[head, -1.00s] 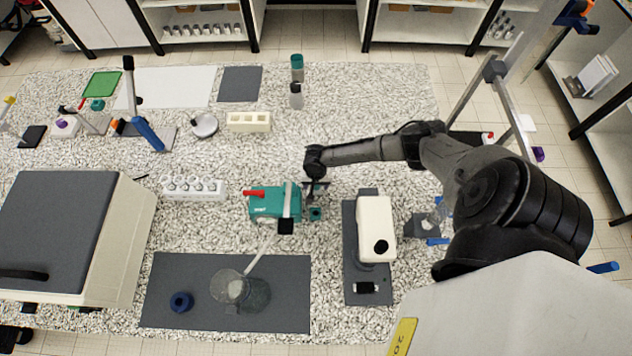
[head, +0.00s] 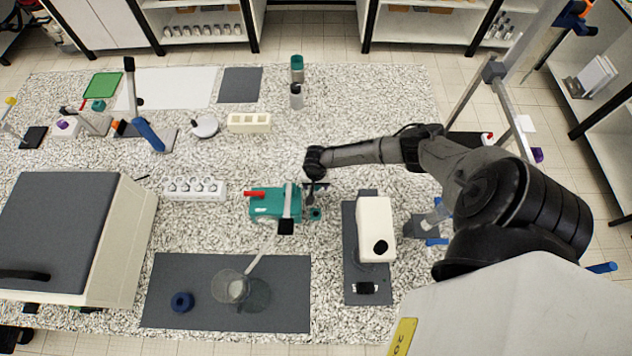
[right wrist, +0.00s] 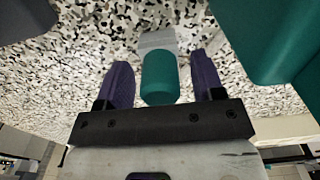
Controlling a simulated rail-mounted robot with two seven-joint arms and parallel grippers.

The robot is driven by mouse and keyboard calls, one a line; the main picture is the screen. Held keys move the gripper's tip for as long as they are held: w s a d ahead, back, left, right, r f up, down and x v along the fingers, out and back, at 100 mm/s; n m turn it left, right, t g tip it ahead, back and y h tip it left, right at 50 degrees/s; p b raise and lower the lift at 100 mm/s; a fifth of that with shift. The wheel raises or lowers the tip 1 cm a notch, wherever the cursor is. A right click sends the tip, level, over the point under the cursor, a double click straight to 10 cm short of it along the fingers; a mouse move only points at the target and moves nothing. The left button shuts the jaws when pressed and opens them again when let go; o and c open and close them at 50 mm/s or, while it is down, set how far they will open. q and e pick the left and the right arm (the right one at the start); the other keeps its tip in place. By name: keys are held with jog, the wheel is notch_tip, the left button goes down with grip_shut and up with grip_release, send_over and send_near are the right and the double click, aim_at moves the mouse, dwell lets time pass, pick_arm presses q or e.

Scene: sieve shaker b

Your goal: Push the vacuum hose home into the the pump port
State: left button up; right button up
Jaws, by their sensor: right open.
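The teal pump (head: 268,206) with a red knob stands mid-table; a large teal body, apparently the pump, fills the upper right of the right wrist view (right wrist: 270,40). A pale tube (head: 262,252), apparently the vacuum hose, runs from a glass flask (head: 231,287) up towards a black block at the pump's front. My right gripper (head: 316,187) is beside the pump's right side. In the right wrist view its purple fingers (right wrist: 163,75) stand open either side of a teal cylinder (right wrist: 159,78) with a pale end, gaps showing on both sides. Whether this is hose end or port is unclear.
A white instrument (head: 375,225) on a dark mat stands right of the pump. A white socket strip (head: 193,188) lies to its left. A dark mat (head: 215,320) with a blue ring (head: 181,302) lies in front. A large grey-lidded box (head: 75,235) is at left.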

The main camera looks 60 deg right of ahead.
jog(key=shift+p, duration=0.3)
dwell(0.4)
jog(key=c, duration=0.4)
grip_shut()
jog(key=shift+r, duration=0.2)
